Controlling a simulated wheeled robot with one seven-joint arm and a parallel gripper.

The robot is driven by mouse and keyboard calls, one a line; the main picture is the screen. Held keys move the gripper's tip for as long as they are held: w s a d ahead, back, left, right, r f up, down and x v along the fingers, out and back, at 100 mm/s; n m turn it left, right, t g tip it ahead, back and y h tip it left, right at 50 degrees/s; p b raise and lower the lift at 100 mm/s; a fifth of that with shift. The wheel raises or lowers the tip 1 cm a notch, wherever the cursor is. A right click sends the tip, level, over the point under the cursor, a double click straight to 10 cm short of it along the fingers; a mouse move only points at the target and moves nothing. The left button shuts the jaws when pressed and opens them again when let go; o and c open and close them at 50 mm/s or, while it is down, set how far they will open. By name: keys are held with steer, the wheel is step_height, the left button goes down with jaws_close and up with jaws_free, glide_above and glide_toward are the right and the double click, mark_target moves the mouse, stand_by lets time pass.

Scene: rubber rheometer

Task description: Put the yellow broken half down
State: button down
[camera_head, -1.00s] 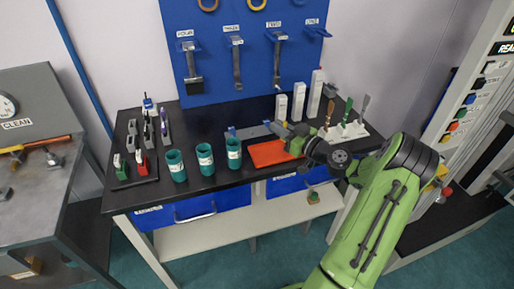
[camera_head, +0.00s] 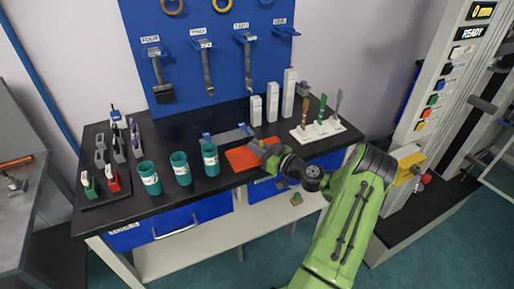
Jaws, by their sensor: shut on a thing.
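My gripper (camera_head: 258,149) is at the right part of the orange-red mat (camera_head: 238,160) on the black bench top, low over it. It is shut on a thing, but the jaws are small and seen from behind. I cannot make out the yellow broken half in this view; the gripper and wrist hide the place between the fingertips. I cannot tell whether the held thing touches the mat.
Teal cups (camera_head: 180,168) stand left of the mat. A grey-blue fixture (camera_head: 228,135) lies behind it, with white blocks (camera_head: 272,103) beyond. A white tool stand (camera_head: 318,131) is at right. A dark rack (camera_head: 103,190) stands at left.

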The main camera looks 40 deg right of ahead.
steer(key=c, duration=1.2)
jaws_free()
steer(key=shift+f, duration=0.1)
steer(key=shift+s+r+p, duration=0.15)
steer(key=shift+r+p, duration=0.1)
steer(key=shift+p, duration=0.1)
steer(key=s+d, duration=0.2)
steer(key=s, duration=0.9)
steer(key=w+a+r+n+g+y, duration=0.2)
steer(key=a+g, duration=0.4)
steer(key=a, duration=0.5)
steer(key=w+a+r+n+g+y, duration=0.15)
steer(key=a+g, duration=0.35)
steer(key=a, duration=0.7)
steer(key=s+a+r+m+h, duration=0.2)
steer(key=s+a+r+h, duration=0.1)
steer(key=s, duration=0.6)
steer(key=s+a+r+m+g+h, duration=0.1)
steer(key=s+a+r+m+h, duration=0.2)
steer(key=s+a+r, duration=0.3)
steer(key=s, duration=0.3)
steer(key=shift+s, duration=0.25)
